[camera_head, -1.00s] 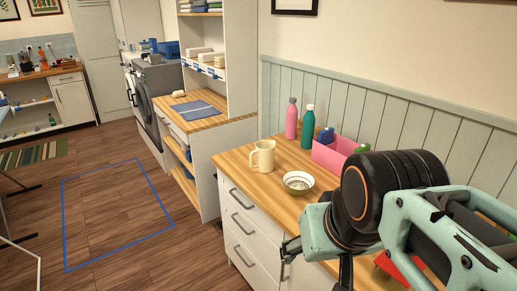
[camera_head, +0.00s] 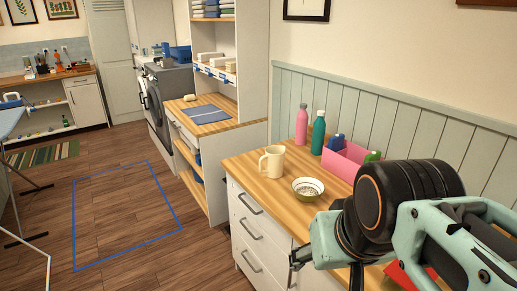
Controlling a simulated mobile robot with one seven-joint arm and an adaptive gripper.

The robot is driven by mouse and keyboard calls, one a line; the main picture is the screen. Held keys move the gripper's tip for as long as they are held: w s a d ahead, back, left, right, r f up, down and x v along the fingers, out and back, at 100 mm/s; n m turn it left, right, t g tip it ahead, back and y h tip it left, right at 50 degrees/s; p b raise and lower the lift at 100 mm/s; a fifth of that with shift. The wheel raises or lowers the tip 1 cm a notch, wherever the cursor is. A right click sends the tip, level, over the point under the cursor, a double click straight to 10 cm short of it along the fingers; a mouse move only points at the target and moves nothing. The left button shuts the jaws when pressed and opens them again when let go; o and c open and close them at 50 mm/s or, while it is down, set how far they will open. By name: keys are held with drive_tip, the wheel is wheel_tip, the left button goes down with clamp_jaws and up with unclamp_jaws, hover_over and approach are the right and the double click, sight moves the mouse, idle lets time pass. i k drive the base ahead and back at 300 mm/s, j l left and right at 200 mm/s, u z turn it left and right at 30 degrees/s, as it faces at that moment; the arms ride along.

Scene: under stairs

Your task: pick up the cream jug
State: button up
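The cream jug (camera_head: 272,161) stands upright on the wooden top of a white drawer unit (camera_head: 248,169), near its left end. Its handle faces left. My gripper (camera_head: 324,277) is at the bottom of the head view, in front of the unit and nearer to me than the jug. Its dark fingers are spread apart with a gap between them, and their tips are cut off by the frame edge. I see nothing held in it. The gripper is clear of the jug.
A patterned bowl (camera_head: 308,188) stands close to the jug's right. Behind are a pink bottle (camera_head: 301,125), a green bottle (camera_head: 318,134) and a pink bin (camera_head: 345,163) with bottles. A tall shelf unit (camera_head: 254,60) stands left. The blue-outlined floor area (camera_head: 125,215) is clear.

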sight(274, 157)
drive_tip(key=i+j+z, duration=0.2)
drive_tip(key=i+j, duration=0.8)
drive_tip(key=i, duration=0.15)
